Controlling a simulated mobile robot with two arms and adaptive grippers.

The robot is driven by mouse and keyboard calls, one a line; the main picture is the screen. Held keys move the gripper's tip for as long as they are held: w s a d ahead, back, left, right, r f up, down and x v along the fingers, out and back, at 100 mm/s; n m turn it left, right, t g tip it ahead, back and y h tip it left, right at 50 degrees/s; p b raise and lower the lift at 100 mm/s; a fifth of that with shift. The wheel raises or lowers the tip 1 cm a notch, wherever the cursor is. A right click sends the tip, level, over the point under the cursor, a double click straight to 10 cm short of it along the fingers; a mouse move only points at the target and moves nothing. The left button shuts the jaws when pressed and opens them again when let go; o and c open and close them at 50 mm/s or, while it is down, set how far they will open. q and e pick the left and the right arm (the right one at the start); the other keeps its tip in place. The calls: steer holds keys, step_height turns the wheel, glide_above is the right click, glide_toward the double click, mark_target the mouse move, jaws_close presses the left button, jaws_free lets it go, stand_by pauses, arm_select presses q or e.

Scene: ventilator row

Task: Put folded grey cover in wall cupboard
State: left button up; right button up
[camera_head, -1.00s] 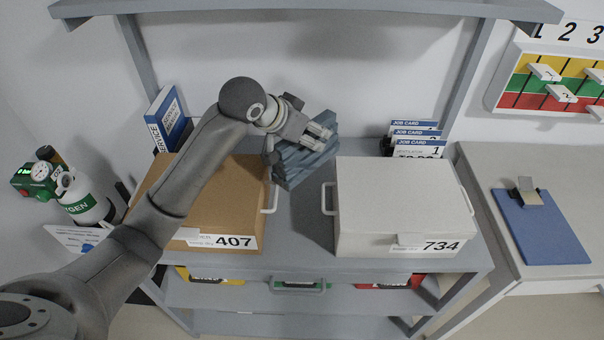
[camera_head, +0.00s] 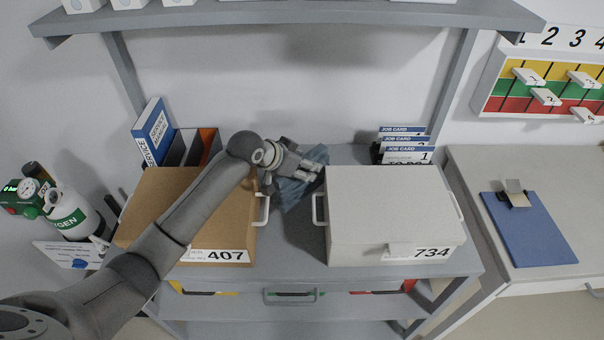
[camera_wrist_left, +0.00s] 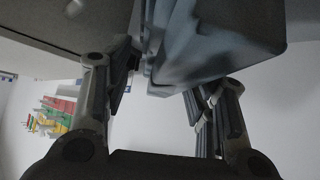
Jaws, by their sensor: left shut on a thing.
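The folded grey cover (camera_head: 298,185), a blue-grey layered bundle, is in my left gripper (camera_head: 308,170) between the two boxes in the head view. The cover (camera_wrist_left: 210,45) also fills the upper middle of the left wrist view, between the fingers of my left gripper (camera_wrist_left: 165,90). The gripper is shut on it. The arm hides part of the cover, and I cannot tell whether the cover touches the bench top. No wall cupboard can be made out in these views. My right gripper is not in view.
A brown box (camera_head: 165,205) marked 407 stands left and a white box (camera_head: 390,205) marked 734 right on the grey bench (camera_head: 300,255). Job cards (camera_head: 405,145) and blue binders (camera_head: 153,130) stand behind. A shelf (camera_head: 290,14) spans above. A clipboard (camera_head: 530,228) lies right.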

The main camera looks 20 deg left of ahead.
arm_select(q)
steer(key=shift+f, duration=2)
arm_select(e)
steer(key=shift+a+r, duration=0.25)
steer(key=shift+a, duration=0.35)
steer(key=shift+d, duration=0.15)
arm_select(q)
steer(key=o, duration=1)
steer(key=shift+f, duration=0.15)
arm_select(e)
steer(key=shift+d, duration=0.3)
